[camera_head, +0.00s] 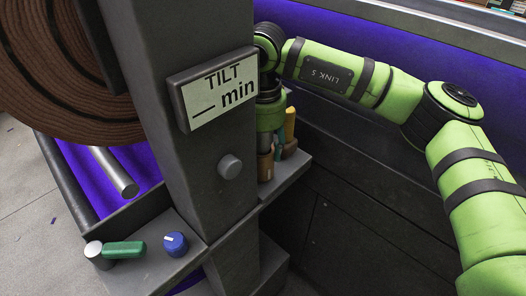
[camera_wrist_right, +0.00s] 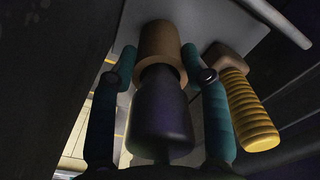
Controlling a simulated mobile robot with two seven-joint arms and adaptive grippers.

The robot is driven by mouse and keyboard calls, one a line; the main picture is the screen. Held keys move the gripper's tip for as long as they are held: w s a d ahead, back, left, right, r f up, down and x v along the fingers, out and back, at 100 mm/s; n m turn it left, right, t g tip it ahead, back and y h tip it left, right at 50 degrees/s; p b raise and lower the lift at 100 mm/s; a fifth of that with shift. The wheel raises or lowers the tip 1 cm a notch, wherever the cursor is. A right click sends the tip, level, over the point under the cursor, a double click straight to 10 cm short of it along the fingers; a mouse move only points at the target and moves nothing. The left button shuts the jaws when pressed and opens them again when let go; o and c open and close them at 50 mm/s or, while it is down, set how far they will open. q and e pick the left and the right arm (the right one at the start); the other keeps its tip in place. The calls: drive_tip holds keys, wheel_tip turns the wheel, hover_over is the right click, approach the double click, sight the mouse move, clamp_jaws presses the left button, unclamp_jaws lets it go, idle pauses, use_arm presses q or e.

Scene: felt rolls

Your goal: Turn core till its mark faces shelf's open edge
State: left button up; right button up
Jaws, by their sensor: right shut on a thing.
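My right gripper (camera_head: 272,152) reaches down behind the grey post to a small grey shelf (camera_head: 291,168). It is shut on the core (camera_wrist_right: 158,42), a short brown tube, with one teal finger on each side in the right wrist view. The core also shows low in the head view (camera_head: 265,168), partly hidden by the post and the gripper. A dark rounded body covers part of the core's near end; I cannot tell whether it is mine. I see no mark on the core's visible side. My left gripper is not in view.
A yellow ribbed handle with a brown block (camera_wrist_right: 249,105) is close beside the right finger. The post carries a "TILT __ min" sign (camera_head: 217,88) and a round knob (camera_head: 230,166). A green lever (camera_head: 124,250) and blue dial (camera_head: 175,244) sit at lower left.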

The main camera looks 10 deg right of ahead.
drive_tip(key=shift+s+f+n, duration=0.1)
drive_tip(key=shift+n, duration=0.2)
drive_tip(key=o, duration=1.1)
drive_tip(key=shift+o, duration=0.3)
